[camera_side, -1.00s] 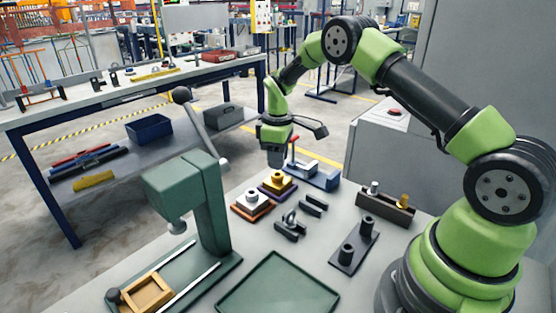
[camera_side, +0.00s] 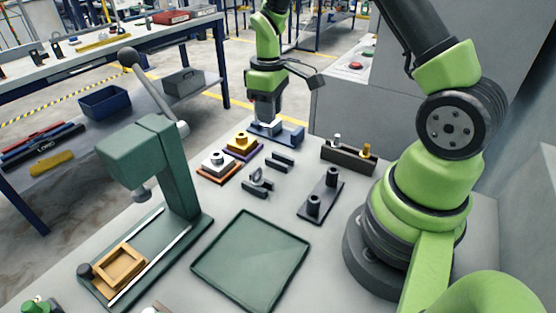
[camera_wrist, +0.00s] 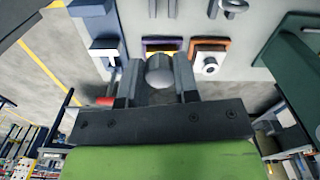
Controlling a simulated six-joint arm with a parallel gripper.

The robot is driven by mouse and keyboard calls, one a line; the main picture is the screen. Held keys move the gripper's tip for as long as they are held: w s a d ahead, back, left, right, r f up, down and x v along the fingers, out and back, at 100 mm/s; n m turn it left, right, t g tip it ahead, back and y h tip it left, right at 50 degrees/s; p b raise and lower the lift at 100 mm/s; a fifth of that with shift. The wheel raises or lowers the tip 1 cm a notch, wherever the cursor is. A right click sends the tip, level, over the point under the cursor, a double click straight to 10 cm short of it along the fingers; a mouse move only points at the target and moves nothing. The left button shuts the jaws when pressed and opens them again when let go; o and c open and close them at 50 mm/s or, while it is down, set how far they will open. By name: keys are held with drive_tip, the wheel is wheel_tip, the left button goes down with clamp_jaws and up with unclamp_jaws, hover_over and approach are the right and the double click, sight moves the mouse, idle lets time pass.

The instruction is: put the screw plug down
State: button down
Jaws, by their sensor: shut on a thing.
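My gripper (camera_side: 265,116) points down at the back of the bench, at the blue vise-like fixture (camera_side: 291,135) in the side view. In the wrist view my gripper (camera_wrist: 158,72) is shut on a rounded silver piece, seemingly the screw plug (camera_wrist: 159,71), with a finger on each side. In the side view the plug cannot be made out clearly. Whether it touches anything below cannot be told. The blue fixture also shows in the wrist view (camera_wrist: 97,27), with a pale block and a red handle end near it.
Beside the fixture are a yellow block (camera_side: 241,141) on a purple base and a white block (camera_side: 216,160) on an orange base. A holder (camera_side: 347,158) has a silver and a gold piece. A green press (camera_side: 165,170) stands left. The green tray (camera_side: 252,262) is empty.

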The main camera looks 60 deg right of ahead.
drive_tip(key=shift+m, duration=0.4)
drive_tip(key=s+f, duration=0.1)
drive_tip(key=f, duration=0.2)
drive_tip(key=s+f, duration=0.1)
drive_tip(key=f, duration=0.2)
drive_tip(key=s+f, duration=0.1)
drive_tip(key=f, duration=0.2)
drive_tip(key=shift+a+f, duration=0.1)
drive_tip(key=shift+a, duration=0.05)
drive_tip(key=shift+f, duration=0.1)
drive_tip(key=shift+f, duration=0.15)
drive_tip(key=c, duration=0.9)
unclamp_jaws()
drive_tip(key=shift+o, duration=0.2)
